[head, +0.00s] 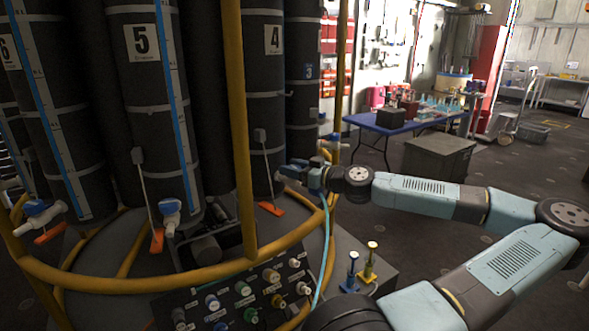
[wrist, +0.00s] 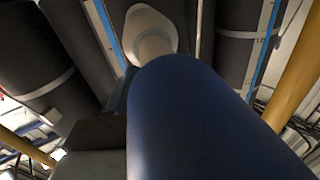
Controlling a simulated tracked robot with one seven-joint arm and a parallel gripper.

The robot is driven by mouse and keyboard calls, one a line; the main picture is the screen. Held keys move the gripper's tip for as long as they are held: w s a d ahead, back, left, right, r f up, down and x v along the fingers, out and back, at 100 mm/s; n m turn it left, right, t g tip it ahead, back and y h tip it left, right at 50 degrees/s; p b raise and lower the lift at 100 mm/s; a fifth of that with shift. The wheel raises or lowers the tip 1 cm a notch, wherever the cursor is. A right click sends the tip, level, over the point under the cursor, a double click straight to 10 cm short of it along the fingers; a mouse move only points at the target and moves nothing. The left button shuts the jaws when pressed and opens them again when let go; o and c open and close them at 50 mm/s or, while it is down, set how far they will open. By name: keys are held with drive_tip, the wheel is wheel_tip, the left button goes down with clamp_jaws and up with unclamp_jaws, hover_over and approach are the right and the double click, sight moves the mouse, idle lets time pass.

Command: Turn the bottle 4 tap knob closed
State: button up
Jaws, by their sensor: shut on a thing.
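Bottle 4 (head: 265,90) is a tall black cylinder with a white "4" label, standing behind the yellow rail. My gripper (head: 308,175) is at its lower right side, by the tap. In the wrist view a large blue tap knob (wrist: 200,120) fills the middle, with a white tap body (wrist: 150,25) beyond it. A dark finger pad (wrist: 98,133) lies against the knob's left side; the other finger is hidden. My gripper is shut on the knob. In the head view the knob is small and mostly covered by my gripper.
A yellow rail (head: 240,130) rises in front of the bottles, and a yellow ring (head: 150,283) runs below. Bottle 5 (head: 145,90) stands to the left. A control panel (head: 235,300) lies below my gripper. A blue table (head: 400,126) and grey crate (head: 437,158) stand behind the arm.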

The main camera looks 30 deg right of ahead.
drive_tip(key=o, duration=1)
drive_tip(key=shift+c, duration=0.2)
drive_tip(key=v, duration=1.3)
drive_tip(key=shift+s, duration=0.35)
drive_tip(key=shift+d+f, duration=0.1)
drive_tip(key=shift+d, duration=0.05)
